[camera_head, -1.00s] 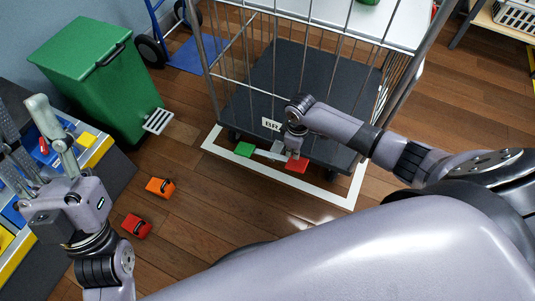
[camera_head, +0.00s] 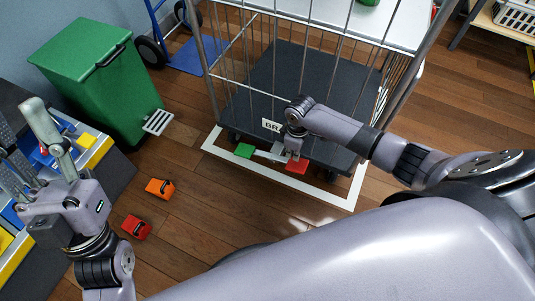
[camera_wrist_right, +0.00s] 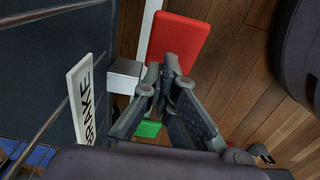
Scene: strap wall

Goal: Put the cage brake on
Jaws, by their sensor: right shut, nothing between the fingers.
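The wire cage trolley (camera_head: 307,85) stands on a dark base inside a white floor outline. A white BRAKE label (camera_head: 272,126) is on its front edge and reads clearly in the right wrist view (camera_wrist_right: 82,100). Below it are a green pedal (camera_head: 244,150) and a red pedal (camera_head: 297,167), with a grey metal bar between them. My right gripper (camera_head: 292,158) is shut and empty, its tips at the red pedal's near edge; in the wrist view the red pedal (camera_wrist_right: 180,42) lies just beyond them. Contact cannot be told.
A green bin (camera_head: 95,85) with a grey foot pedal (camera_head: 158,122) stands left of the cage. An orange block (camera_head: 159,188) and a red block (camera_head: 136,227) lie on the wooden floor. A blue hand truck (camera_head: 198,54) is behind.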

